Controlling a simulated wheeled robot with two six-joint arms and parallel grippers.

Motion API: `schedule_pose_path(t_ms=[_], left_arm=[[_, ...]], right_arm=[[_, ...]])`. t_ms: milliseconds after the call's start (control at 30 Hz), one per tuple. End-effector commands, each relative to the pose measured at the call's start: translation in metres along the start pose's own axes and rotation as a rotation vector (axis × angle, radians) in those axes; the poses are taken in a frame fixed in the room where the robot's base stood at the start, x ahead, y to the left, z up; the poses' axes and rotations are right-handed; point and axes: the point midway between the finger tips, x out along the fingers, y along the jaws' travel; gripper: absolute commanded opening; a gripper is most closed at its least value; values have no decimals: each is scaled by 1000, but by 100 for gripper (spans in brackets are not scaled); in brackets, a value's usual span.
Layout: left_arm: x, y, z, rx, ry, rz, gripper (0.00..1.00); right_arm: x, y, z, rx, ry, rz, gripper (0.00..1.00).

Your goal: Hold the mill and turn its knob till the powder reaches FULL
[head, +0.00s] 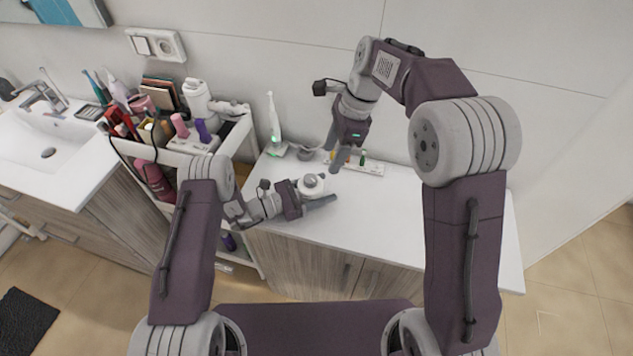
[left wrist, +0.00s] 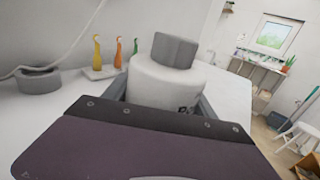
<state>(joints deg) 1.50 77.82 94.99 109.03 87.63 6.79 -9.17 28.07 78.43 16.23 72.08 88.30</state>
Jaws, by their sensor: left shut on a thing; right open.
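The mill (head: 311,187) is a short white cylinder with a grey knob (head: 310,180) on top. My left gripper (head: 320,190) is shut around the mill's white body, over the white counter. In the left wrist view the white body (left wrist: 162,82) sits between the fingers, and the grey knob (left wrist: 175,50) stands clear above them. My right gripper (head: 336,155) is open and empty, pointing down above and behind the mill, apart from the knob. I cannot make out any powder level or FULL mark in either view.
A grey round dish (head: 306,153) and a white upright device (head: 274,125) with a green light stand at the back left. A crowded cart (head: 246,130) stands left. The counter's right side is clear.

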Motion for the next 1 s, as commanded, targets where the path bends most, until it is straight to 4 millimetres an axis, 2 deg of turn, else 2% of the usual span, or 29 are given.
schedule_pose_path(t_ms=[100, 200, 333, 400, 567, 667, 1000], left_arm=[[0, 0, 0, 0, -1, 0, 7], [0, 0, 0, 0, -1, 0, 7], [0, 0, 0, 0, -1, 0, 7], [0, 0, 0, 0, 0, 0, 7], [0, 0, 0, 0, 0, 0, 7], [0, 0, 0, 0, -1, 0, 7], [0, 0, 0, 0, -1, 0, 7]], right_arm=[[-19, -10, 2, -304, 121, 49, 55], [-25, -18, 14, -484, 207, 85, 55], [-15, -29, 42, -597, 262, 88, 55], [-5, -26, 53, -623, 259, 104, 55], [0, -23, 57, -631, 257, 109, 55], [11, -23, 53, -629, 256, 111, 55], [87, -21, 32, -627, 256, 110, 55]])
